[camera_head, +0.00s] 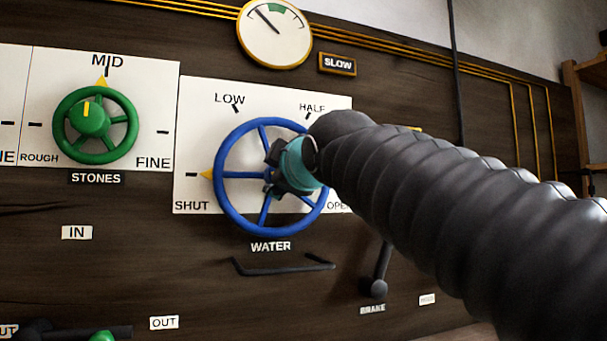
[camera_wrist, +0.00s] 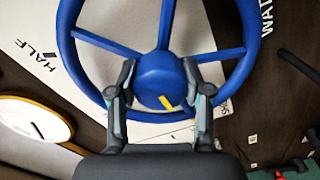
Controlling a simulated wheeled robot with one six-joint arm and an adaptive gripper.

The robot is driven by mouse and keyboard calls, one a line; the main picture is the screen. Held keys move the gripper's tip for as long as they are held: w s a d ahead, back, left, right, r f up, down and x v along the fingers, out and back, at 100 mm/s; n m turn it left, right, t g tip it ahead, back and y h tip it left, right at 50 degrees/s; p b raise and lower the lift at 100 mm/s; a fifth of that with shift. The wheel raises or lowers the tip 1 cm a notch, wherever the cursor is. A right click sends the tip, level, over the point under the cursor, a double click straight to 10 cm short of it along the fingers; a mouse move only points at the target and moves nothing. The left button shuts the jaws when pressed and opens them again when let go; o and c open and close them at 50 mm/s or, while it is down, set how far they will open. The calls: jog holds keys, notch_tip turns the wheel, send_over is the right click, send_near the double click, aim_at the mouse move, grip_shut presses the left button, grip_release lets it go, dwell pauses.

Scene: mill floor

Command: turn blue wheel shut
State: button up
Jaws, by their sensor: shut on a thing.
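The blue wheel (camera_head: 220,196), labelled WATER, is mounted on a white plate (camera_head: 195,110) marked SHUT, LOW, HALF and OPEN. A yellow triangle (camera_head: 207,174) at the wheel's left rim points at the SHUT tick. My gripper (camera_head: 286,168) is at the wheel's centre, its body covering the right side of the rim and part of OPEN. In the wrist view, my gripper (camera_wrist: 158,78) has one finger on each side of the blue hub (camera_wrist: 150,80) and is shut on it. A yellow mark shows on the hub, toward the gripper's palm.
A green STONES wheel (camera_head: 95,125) is at the left, its pointer at MID. A round gauge (camera_head: 274,33) and a SLOW plate (camera_head: 338,64) are above. A dark bar handle (camera_head: 283,268) and the BRAKE lever (camera_head: 376,280) are below.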

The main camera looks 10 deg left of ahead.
jog(key=o, duration=1.2)
jog(key=shift+c, duration=0.2)
jog(key=v, duration=1.2)
